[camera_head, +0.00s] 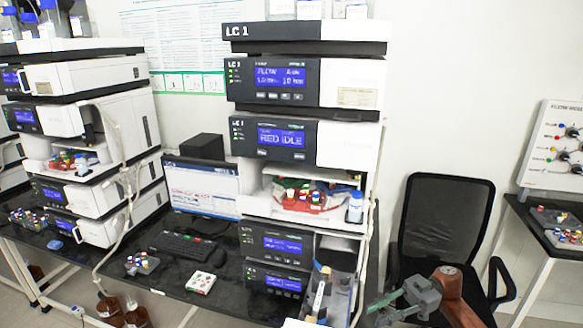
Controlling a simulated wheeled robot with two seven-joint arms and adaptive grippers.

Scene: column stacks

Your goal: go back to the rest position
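My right gripper (376,313) shows at the bottom, right of centre, on a brown-orange arm link (458,298). Its grey-green fingers point left and stand apart, with nothing seen between them. It is in front of the chair and right of the LC 1 stack (318,140). My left gripper is not in this view.
A black bench (180,285) carries instrument stacks, a keyboard (188,246), a monitor (203,190) and vial racks (142,264). A clear-sided holder (338,296) stands near its front edge. A black chair (445,222) and a side table (545,225) are at right. Brown bottles (109,308) stand below left.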

